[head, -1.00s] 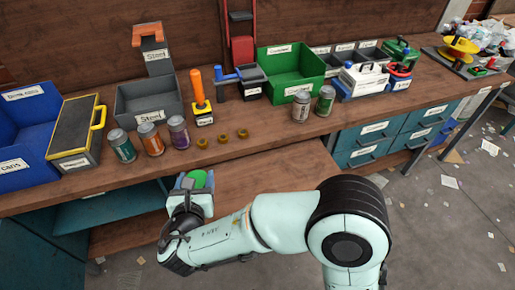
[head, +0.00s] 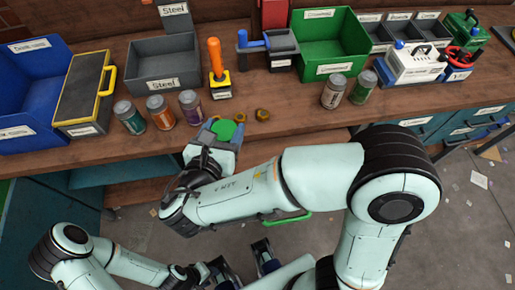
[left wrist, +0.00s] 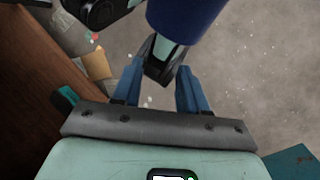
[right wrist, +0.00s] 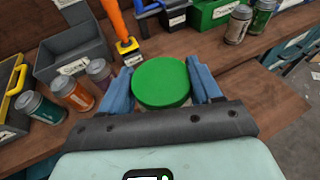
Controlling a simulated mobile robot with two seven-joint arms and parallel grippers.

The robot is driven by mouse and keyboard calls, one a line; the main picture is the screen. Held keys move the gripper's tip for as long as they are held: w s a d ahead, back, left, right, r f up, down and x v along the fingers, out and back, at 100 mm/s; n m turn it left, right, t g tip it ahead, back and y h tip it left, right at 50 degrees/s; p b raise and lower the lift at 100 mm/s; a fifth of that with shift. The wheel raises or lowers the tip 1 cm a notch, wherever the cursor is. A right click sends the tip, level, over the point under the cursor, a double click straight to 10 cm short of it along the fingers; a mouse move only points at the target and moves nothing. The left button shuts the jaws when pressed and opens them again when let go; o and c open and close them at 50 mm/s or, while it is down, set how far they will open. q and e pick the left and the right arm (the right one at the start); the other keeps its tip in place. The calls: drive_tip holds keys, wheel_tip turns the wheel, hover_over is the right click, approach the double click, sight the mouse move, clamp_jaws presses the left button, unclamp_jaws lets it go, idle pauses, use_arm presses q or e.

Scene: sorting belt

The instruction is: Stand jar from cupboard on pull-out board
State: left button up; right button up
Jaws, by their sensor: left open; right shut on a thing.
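A jar with a green lid (head: 226,130) is in my right gripper (head: 215,134), which is shut on it near the bench's front edge. In the right wrist view the lid (right wrist: 161,82) faces the camera between the fingers and hides the jar's body. The wooden pull-out board (right wrist: 262,92) projects below the bench top; my right arm covers much of it in the head view. My left gripper (head: 240,262) is open and empty, low in front of the bench. Its parted fingers (left wrist: 160,90) show above the floor in the left wrist view.
Several label-wrapped jars stand on the bench, including an orange one (head: 160,112) and a pair (head: 348,91) to the right. Small brass rings (head: 262,115) lie near the edge. A blue bin (head: 30,90), grey bin (head: 163,84) and green bin (head: 333,72) stand behind.

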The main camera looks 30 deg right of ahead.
use_arm(q)
drive_tip(key=shift+t, duration=0.4)
drive_tip(key=f+b, duration=0.1)
drive_tip(key=w+f+b, duration=0.1)
drive_tip(key=f+b, duration=0.2)
drive_tip(key=b, duration=0.1)
drive_tip(key=shift+w+a+f, duration=0.1)
drive_tip(key=shift+w+f, duration=0.05)
drive_tip(key=shift+w, duration=0.25)
use_arm(e)
wheel_tip(320, 180, down, 20)
use_arm(q)
drive_tip(key=shift+f, duration=0.1)
use_arm(e)
drive_tip(key=shift+f, duration=0.1)
drive_tip(key=o, duration=1.4)
drive_tip(key=shift+s+a+r, duration=0.15)
drive_tip(key=shift+r, duration=0.05)
use_arm(q)
drive_tip(key=shift+s+r+p, duration=0.25)
drive_tip(key=shift+r+p, duration=0.2)
drive_tip(key=shift+r, duration=0.15)
use_arm(e)
drive_tip(key=v, duration=1.1)
drive_tip(key=shift+s+a, duration=0.2)
drive_tip(key=shift+s, duration=0.1)
